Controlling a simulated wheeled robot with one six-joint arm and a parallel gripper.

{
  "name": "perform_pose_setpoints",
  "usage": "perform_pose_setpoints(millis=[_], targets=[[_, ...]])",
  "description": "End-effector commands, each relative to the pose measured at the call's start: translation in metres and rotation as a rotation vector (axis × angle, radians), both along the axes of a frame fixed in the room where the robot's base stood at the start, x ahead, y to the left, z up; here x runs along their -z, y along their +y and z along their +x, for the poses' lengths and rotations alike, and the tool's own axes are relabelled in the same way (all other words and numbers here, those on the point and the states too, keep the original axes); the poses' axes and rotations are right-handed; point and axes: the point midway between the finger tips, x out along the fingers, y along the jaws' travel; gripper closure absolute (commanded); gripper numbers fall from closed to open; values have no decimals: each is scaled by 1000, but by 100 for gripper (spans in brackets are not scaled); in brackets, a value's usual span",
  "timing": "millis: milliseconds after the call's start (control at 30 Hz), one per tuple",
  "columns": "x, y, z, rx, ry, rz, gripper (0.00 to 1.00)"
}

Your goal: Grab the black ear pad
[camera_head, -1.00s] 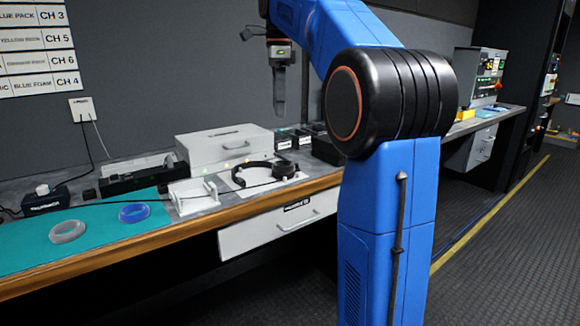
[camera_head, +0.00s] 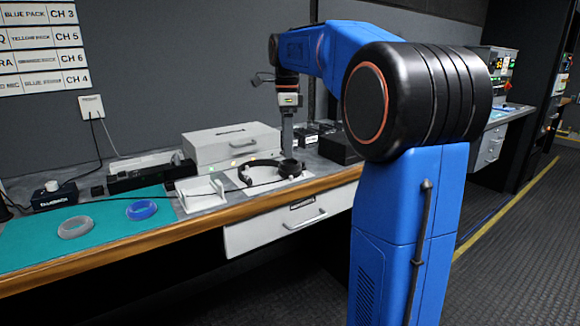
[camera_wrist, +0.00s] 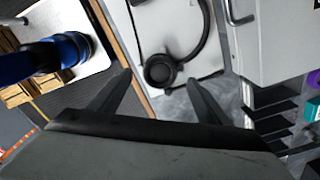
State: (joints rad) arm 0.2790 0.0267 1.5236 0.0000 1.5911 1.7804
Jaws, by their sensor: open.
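A black headset (camera_head: 262,172) lies on a white sheet (camera_head: 301,178) on the bench. Its round black ear pad (camera_head: 291,168) is at the headset's right end in the head view. The wrist view shows the ear pad (camera_wrist: 160,71) ahead, between the lines of my two fingers, with the headband curving away from it. My gripper (camera_head: 287,152) points down just above and behind the ear pad in the head view. In the wrist view my gripper (camera_wrist: 158,78) is open with its fingers spread apart and nothing held. I cannot tell the exact gap to the pad.
A grey case (camera_head: 231,143) stands behind the headset, and a black box (camera_head: 338,150) stands to the right. A white stand (camera_head: 203,193) is to the left. A teal mat (camera_head: 105,240) bears a clear ring (camera_head: 75,228) and a blue ring (camera_head: 142,210). A thin cable crosses the bench.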

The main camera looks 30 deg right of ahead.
Motion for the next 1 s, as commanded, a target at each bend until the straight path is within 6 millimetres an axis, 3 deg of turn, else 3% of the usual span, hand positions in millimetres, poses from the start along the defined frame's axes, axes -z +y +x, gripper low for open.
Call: perform_pose_setpoints(millis=[400, 700, 733, 900, 1000], targets=[[47, 0, 1, 0, 1, 0, 29], [51, 0, 1, 0, 0, 0, 29], [51, 0, 1, 0, 0, 0, 32], [51, 0, 2, 0, 0, 0, 72], [51, 0, 2, 0, 0, 0, 73]])
